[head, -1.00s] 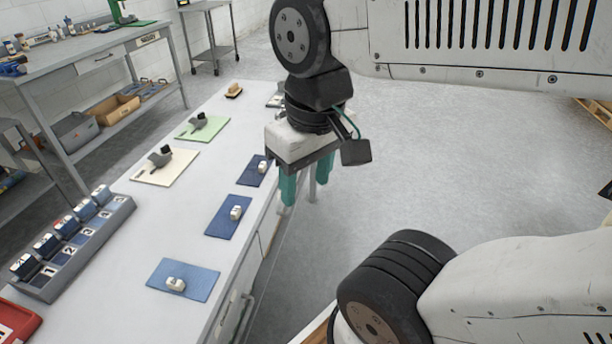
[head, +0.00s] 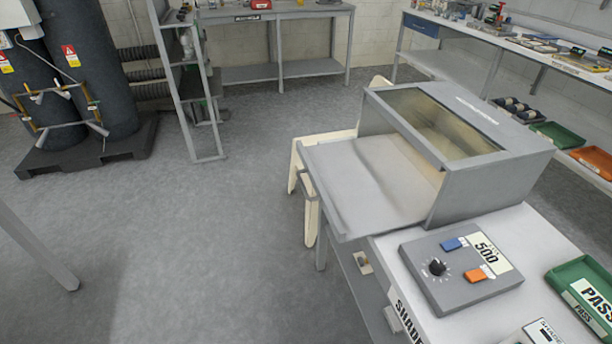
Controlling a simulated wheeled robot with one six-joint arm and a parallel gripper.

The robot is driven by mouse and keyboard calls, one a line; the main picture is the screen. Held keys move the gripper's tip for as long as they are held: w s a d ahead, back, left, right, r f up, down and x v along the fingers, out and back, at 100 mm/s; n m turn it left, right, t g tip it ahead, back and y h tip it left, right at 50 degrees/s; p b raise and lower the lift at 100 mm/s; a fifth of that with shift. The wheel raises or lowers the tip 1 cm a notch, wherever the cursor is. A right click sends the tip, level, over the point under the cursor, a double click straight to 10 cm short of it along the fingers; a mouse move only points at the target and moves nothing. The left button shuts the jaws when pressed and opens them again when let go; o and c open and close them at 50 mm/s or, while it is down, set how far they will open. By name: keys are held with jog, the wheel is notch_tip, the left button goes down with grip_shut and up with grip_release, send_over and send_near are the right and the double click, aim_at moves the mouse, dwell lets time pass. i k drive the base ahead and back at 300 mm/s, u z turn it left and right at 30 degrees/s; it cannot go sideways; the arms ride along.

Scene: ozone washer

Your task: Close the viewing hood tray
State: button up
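The viewing hood (head: 490,172) is a grey metal box with a glass window in its sloped top. It stands on a white-topped bench at the right of the head view. Its tray (head: 362,190) is a flat grey drawer that sticks out of the hood's open left side, over the bench edge. A handle bar (head: 307,186) shows at the tray's outer end. The tray looks empty. My gripper is not in view.
A grey control box (head: 455,262) with a knob, a blue and an orange button, and a 500 label sits in front of the hood. A green PASS tray (head: 585,300) lies to its right. Open floor (head: 230,240) lies left of the hood. Dark cylinders (head: 95,75) stand at the far left.

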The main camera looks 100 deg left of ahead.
aim_at(365, 186)
jog(key=u, duration=4.55)
jog(key=k, duration=0.55)
jog(key=z, duration=1.45)
jog(key=i, duration=0.5)
